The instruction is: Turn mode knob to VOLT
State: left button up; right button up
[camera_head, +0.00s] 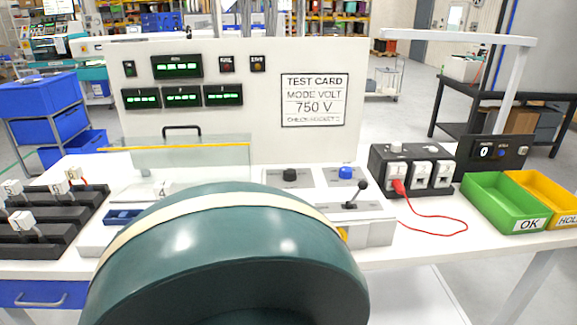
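A black knob (290,175) and a blue knob (346,173) stand on the light panel of the test bench. Their labels are too small to read, so I cannot tell which is the mode knob or where either points. Neither of my grippers shows in the head view.
A black socket box (376,160) with a red cable (440,217) is to the right, beside the green OK bin (482,205). Black racks (38,240) are at left.

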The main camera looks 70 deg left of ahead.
aim_at(290, 174)
jog(key=j+u, duration=0.1)
jog(key=u, duration=2)
